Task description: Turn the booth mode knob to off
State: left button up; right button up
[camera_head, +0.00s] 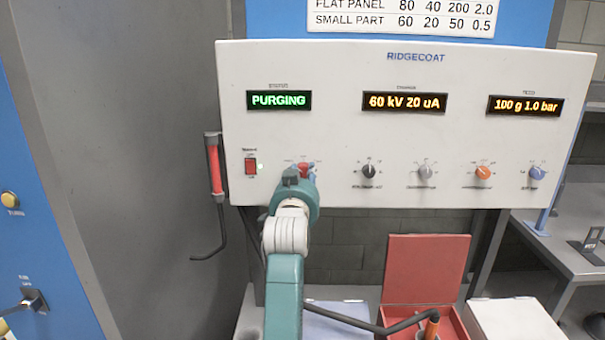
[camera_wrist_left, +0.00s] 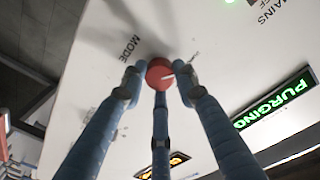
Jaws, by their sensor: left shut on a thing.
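The booth mode knob (camera_wrist_left: 159,72) is red with a white pointer mark and sits on the white panel beside the word MODE in the left wrist view. In the head view only a bit of its red (camera_head: 304,168) shows past my left gripper (camera_head: 303,177). The three blue fingers of my left gripper, seen in the left wrist view (camera_wrist_left: 160,88), are shut around the knob. The status display (camera_head: 279,100) reads PURGING in green. The knob's position labels are mostly hidden or too small to read. My right gripper is not in view.
To the right on the control panel (camera_head: 330,72) are a black knob (camera_head: 369,171), a grey knob (camera_head: 425,172), an orange knob (camera_head: 484,172) and a blue knob (camera_head: 537,173). A red mains switch (camera_head: 251,167) is left of my gripper. An open red box (camera_head: 425,270) stands below.

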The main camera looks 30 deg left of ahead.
pick_arm(q)
jog(key=shift+r+m+p, duration=0.3)
jog(key=shift+m+p, duration=0.3)
jog(key=shift+p, duration=0.1)
jog(key=m+p, duration=0.6)
jog(key=shift+r+p, duration=0.2)
jog(key=shift+p, duration=0.15)
jog(key=shift+f+m+g+p, duration=0.15)
jog(key=shift+m+g+p, duration=0.25)
jog(key=shift+m+p, duration=1.35)
jog(key=o, duration=1.1)
jog(key=shift+o, duration=0.3)
jog(key=shift+w+a+f, duration=0.1)
jog(key=shift+w+f, duration=0.05)
jog(key=shift+f, duration=0.05)
